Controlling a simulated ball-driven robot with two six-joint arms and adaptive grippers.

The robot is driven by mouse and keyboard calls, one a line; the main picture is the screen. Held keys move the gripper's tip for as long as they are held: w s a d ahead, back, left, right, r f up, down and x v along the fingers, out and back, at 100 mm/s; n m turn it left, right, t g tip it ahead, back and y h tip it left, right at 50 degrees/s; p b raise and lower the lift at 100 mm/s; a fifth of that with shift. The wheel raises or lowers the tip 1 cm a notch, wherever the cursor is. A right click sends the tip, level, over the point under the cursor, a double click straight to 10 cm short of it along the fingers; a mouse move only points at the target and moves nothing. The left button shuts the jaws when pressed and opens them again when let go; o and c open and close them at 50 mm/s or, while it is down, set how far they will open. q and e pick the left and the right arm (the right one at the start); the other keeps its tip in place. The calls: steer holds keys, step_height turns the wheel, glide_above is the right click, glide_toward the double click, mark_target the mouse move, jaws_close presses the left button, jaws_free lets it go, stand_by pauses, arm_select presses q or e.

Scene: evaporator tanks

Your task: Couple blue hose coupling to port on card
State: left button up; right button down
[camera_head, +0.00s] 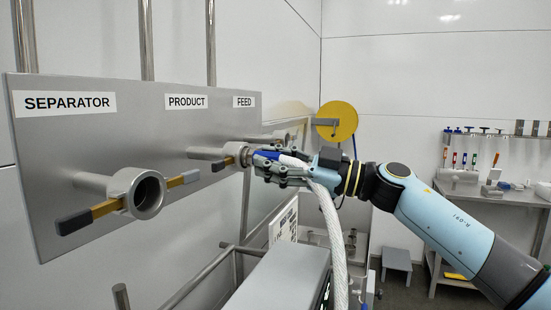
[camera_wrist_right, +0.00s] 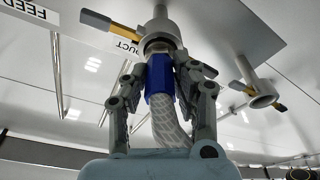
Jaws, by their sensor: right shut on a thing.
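My right gripper (camera_head: 262,165) is shut on the blue hose coupling (camera_head: 290,160), with the white braided hose (camera_head: 332,235) hanging below it. In the wrist view the blue coupling (camera_wrist_right: 159,78) sits between the fingers (camera_wrist_right: 160,72), its metal end (camera_wrist_right: 160,46) in line with and close against the PRODUCT port (camera_wrist_right: 155,22). I cannot tell if it is fully seated. In the head view this port (camera_head: 205,153) is at the coupling's left, with a brown handle (camera_head: 225,163). A white card (camera_head: 284,224) stands below; its text is partly hidden. My left gripper is out of view.
The open SEPARATOR port (camera_head: 148,193) with two handles juts from the grey panel (camera_head: 60,150) in front. Another port (camera_head: 290,124) shows behind, under FEED. A grey box (camera_head: 278,280) lies below. A yellow disc (camera_head: 337,120) and a tool bench (camera_head: 480,190) stand further back.

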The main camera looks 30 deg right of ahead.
steer(key=shift+w+a+r, duration=0.1)
steer(key=shift+w+a, duration=0.1)
steer(key=c, duration=1)
jaws_free()
steer(key=shift+o, duration=0.2)
steer(key=shift+s+d+f, duration=0.2)
steer(key=shift+d, duration=0.05)
steer(key=v, duration=1.1)
steer(key=shift+s+d, duration=0.15)
